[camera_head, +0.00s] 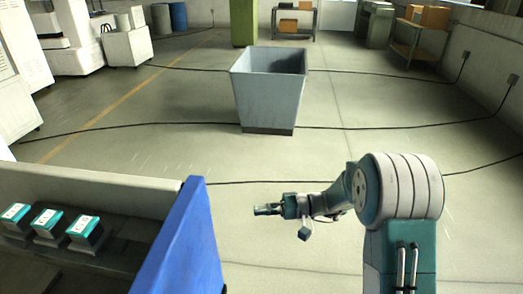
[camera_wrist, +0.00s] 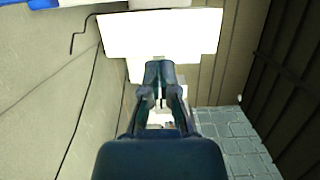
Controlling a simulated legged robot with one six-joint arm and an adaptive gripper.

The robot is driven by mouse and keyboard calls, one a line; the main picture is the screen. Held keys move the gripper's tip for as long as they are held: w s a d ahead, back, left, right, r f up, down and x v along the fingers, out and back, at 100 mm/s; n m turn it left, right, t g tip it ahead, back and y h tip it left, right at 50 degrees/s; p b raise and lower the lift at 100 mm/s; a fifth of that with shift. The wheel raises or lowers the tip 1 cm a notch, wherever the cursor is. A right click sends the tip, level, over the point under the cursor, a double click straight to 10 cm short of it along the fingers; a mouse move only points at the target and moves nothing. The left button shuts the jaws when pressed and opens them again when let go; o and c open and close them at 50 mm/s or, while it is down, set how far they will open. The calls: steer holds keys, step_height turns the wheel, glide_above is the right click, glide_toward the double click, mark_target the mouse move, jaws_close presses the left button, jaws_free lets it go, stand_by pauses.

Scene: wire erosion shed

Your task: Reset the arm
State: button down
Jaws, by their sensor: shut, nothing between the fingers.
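My arm rises at the right of the head view, with its teal and white links bent toward the left. My gripper (camera_head: 262,210) points left over the open floor, to the right of the blue panel. In the wrist view my gripper (camera_wrist: 160,75) is seen from behind, with its dark fingers together and nothing between them. It touches nothing that I can see.
A grey bin (camera_head: 268,92) stands on the floor ahead. Dark cables (camera_head: 380,127) cross the floor. Shelves (camera_head: 418,45) line the back right.

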steer(key=s+d+r+t+h, duration=0.1)
steer(key=s+d+r+h, duration=0.2)
steer(key=s+h, duration=0.3)
steer(key=s+d+r+h, duration=0.3)
steer(key=s+r, duration=0.1)
steer(key=s, duration=0.4)
steer(key=s+d+r+m+t+h, duration=0.2)
steer(key=s+d+t+h, duration=0.5)
steer(key=d, duration=0.5)
steer(key=shift+s+d+r+t+h, duration=0.25)
steer(key=shift+s+r+t+h, duration=0.15)
steer(key=shift+s+r+h, duration=0.6)
steer(key=shift+a+f, duration=0.15)
steer(key=shift+a, duration=0.05)
